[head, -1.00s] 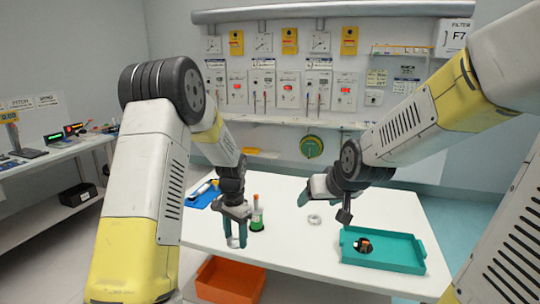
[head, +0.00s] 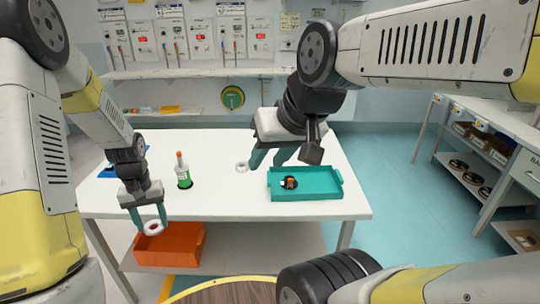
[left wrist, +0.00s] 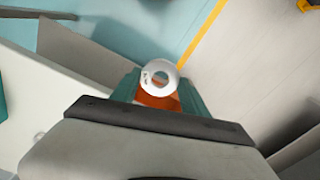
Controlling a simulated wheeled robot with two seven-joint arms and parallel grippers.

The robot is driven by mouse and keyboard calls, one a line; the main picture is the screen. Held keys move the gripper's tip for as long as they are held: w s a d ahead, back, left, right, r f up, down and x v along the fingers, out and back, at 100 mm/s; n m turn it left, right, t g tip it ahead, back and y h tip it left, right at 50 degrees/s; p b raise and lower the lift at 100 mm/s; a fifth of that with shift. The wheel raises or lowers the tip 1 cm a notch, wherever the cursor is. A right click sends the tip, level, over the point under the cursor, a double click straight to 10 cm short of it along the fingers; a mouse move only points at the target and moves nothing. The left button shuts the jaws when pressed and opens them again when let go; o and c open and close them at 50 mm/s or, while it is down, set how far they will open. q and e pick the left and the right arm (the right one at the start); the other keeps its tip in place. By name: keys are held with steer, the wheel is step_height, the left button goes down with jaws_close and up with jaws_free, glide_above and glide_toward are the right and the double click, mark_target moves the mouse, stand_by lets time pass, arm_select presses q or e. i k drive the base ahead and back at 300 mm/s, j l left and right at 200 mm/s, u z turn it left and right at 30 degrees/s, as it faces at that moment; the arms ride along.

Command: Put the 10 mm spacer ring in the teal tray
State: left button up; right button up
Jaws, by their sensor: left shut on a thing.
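My left gripper (head: 150,226) is shut on a white spacer ring (head: 153,227), held up near the table's front left edge. In the left wrist view the ring (left wrist: 147,88) sits between the teal fingers, with a small dark mark too small to read. The teal tray (head: 322,196) stands at the right of the table, apart from the held ring. It holds a dark round item with orange and white parts (head: 289,183). My right gripper (head: 270,160) hangs at the tray's back left, its fingers apart and nothing visible between them. A second pale ring (head: 242,166) lies left of the tray.
A blue item (head: 108,172) lies at the left. An orange bin (head: 170,250) is below the front edge. The table's front middle is clear.

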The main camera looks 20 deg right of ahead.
mark_target(323, 184)
steer(key=i+l+z, duration=0.1)
steer(key=z, duration=1.35)
steer(key=i+j+z, duration=0.25)
steer(key=i, duration=0.35)
steer(key=l, duration=0.1)
